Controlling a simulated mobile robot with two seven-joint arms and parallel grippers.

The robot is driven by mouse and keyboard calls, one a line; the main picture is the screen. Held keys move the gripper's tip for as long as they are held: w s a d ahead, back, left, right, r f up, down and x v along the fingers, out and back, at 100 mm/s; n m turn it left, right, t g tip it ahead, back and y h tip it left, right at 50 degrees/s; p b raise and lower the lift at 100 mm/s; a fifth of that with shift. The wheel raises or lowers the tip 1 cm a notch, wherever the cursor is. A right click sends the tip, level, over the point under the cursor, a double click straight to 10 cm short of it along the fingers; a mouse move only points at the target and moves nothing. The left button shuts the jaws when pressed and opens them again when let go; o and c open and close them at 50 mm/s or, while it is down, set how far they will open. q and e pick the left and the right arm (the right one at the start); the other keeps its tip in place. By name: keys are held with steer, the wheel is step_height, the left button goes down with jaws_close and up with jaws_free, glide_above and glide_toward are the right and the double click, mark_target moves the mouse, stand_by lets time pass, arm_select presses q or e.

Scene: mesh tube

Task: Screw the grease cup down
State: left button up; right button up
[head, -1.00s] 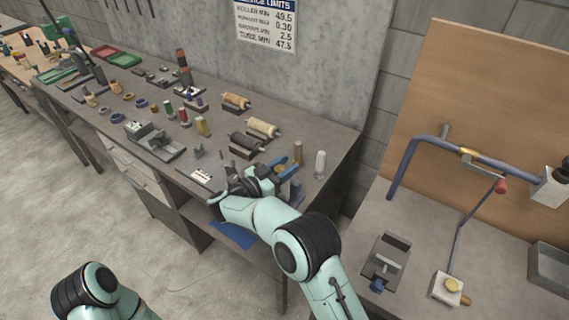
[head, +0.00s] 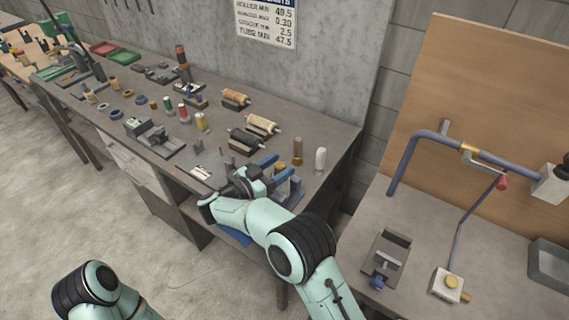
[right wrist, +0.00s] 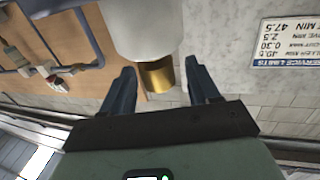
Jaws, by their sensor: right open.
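My right gripper (head: 277,168) is over the right end of the long grey bench, its blue fingers apart and empty. In the right wrist view, the open fingers (right wrist: 160,68) have a brass cylinder in the gap between them in the picture. A large pale rounded post (right wrist: 143,28) partly covers that cylinder. In the head view, a brass cylinder (head: 297,151) and a white round-topped post (head: 320,160) stand beyond the fingertips. A brass round cap (head: 451,281) sits on a pale block on the right table. I cannot tell which brass part is the grease cup. My left gripper is outside the frames.
A dark roller on a rest (head: 246,139) and a cream roller (head: 262,123) lie left of the gripper. A grey fixture (head: 154,140) and small coloured cylinders are farther left. A bent blue tube (head: 406,160) stands on the right table before a wooden board.

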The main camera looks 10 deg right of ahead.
steer(key=b+v, duration=0.1)
steer(key=v, duration=1)
